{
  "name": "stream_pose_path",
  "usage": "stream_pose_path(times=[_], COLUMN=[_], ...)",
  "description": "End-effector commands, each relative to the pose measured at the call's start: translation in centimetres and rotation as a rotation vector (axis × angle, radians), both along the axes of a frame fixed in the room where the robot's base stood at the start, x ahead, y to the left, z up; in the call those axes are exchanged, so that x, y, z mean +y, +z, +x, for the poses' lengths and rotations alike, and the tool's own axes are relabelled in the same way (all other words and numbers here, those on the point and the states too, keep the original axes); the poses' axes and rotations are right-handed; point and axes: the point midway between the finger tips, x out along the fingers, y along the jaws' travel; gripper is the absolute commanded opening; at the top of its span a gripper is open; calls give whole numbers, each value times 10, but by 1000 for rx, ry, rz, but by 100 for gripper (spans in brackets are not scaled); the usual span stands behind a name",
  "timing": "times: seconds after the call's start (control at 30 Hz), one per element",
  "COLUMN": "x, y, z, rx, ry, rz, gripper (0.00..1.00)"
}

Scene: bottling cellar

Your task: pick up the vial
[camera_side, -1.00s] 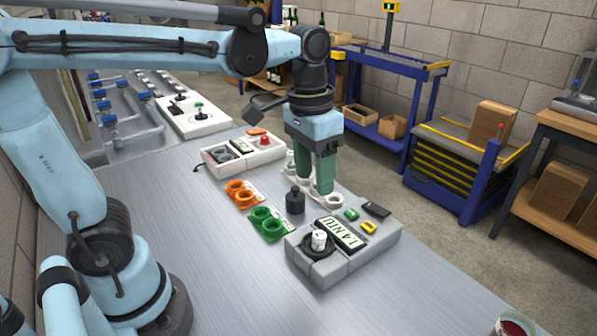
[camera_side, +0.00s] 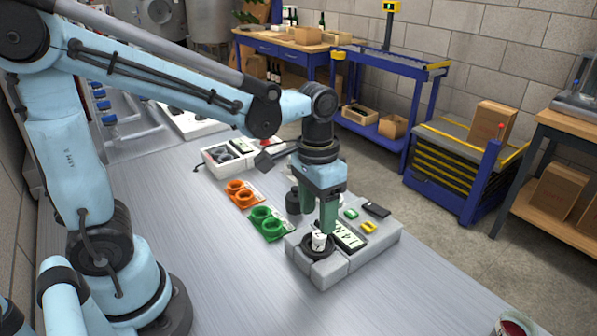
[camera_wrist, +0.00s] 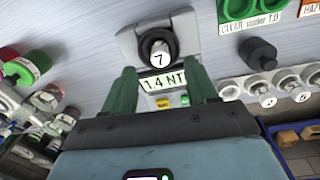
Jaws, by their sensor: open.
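The vial (camera_side: 318,241), with a white top, stands upright in a black ring at the near left end of a grey block (camera_side: 328,270). In the wrist view the vial (camera_wrist: 160,55) shows a "7" on its white top. My gripper (camera_side: 322,226) is just above and behind the vial, pointing down, with its green fingers near the lettered plate. In the wrist view my gripper (camera_wrist: 162,82) is open, its fingers spread either side of the plate (camera_wrist: 164,79), with the vial beyond the fingertips. Nothing is between the fingers.
The block also carries a yellow piece (camera_side: 368,227), a green piece (camera_side: 351,214) and a dark piece (camera_side: 376,209). A black knobbed weight (camera_side: 292,201), green rings (camera_side: 267,224) and orange rings (camera_side: 240,193) are to the left.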

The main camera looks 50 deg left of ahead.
Motion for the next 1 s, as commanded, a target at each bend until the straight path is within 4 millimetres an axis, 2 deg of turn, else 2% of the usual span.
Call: stream_pose_path(times=[0.1,0.3,0.63,1.0], x=[-2,-3,-3,-3], y=[-16,-34,-38,-38], z=[3,3,2,2], rx=[0,-1,-1,-1], ry=[-1,0,0,1], rz=[0,1,1,1], gripper=[58,58,58,1])
